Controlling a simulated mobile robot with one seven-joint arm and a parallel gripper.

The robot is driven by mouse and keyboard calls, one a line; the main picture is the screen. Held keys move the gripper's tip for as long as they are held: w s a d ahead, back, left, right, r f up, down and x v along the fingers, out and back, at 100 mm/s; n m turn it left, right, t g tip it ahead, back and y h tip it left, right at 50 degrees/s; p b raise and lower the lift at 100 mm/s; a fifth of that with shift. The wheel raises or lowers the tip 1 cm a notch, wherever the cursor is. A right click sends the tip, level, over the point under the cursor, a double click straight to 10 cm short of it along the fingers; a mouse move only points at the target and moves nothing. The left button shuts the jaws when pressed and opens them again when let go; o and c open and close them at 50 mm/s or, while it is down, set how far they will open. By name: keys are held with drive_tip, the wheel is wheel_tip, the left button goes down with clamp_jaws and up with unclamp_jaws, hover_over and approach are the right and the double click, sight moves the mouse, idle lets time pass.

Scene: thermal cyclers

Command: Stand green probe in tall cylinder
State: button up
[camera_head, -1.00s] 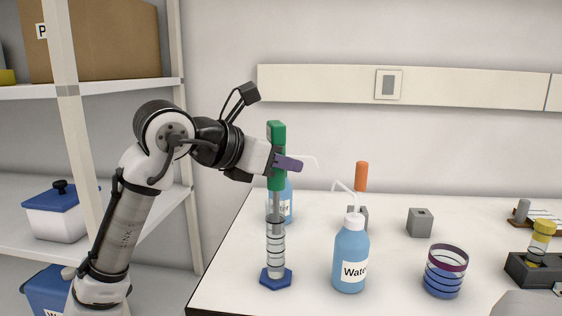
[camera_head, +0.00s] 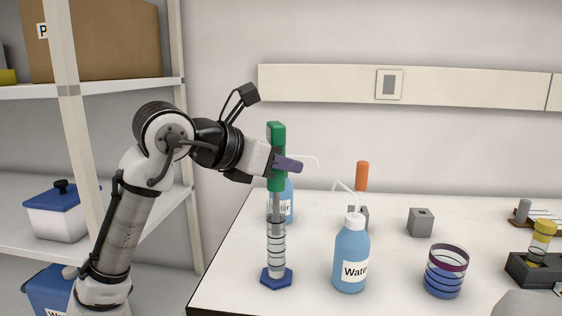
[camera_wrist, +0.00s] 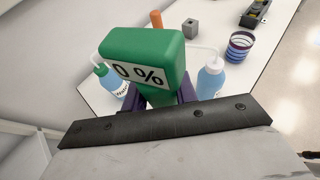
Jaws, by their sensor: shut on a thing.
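The green probe (camera_head: 277,140) is upright, with its grey shaft pointing down. My gripper (camera_head: 287,164) is shut on its green handle. The tall cylinder (camera_head: 276,248) is clear with dark rings and a blue hexagonal base, and stands near the table's left front. The probe's shaft lines up with the cylinder's mouth and its lower end appears to be inside the upper part; the exact depth is hard to tell. In the wrist view the probe's green head (camera_wrist: 145,55) with a "0 %" display fills the middle and hides the cylinder.
A blue wash bottle (camera_head: 351,258) stands right of the cylinder, and another bottle (camera_head: 287,203) stands behind it. An orange-handled probe (camera_head: 361,177) is in a grey block. A ringed beaker (camera_head: 445,272), a grey block (camera_head: 420,222) and a yellow-capped item (camera_head: 541,240) are further right.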

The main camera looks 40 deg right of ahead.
drive_tip(key=o, duration=1.5)
drive_tip(key=shift+c, duration=0.2)
drive_tip(key=shift+f+b, duration=1.25)
drive_tip(key=shift+f, duration=0.05)
idle(0.8)
drive_tip(key=v, duration=1.3)
drive_tip(key=shift+a+r+b, duration=0.15)
drive_tip(key=shift+a+b, duration=0.2)
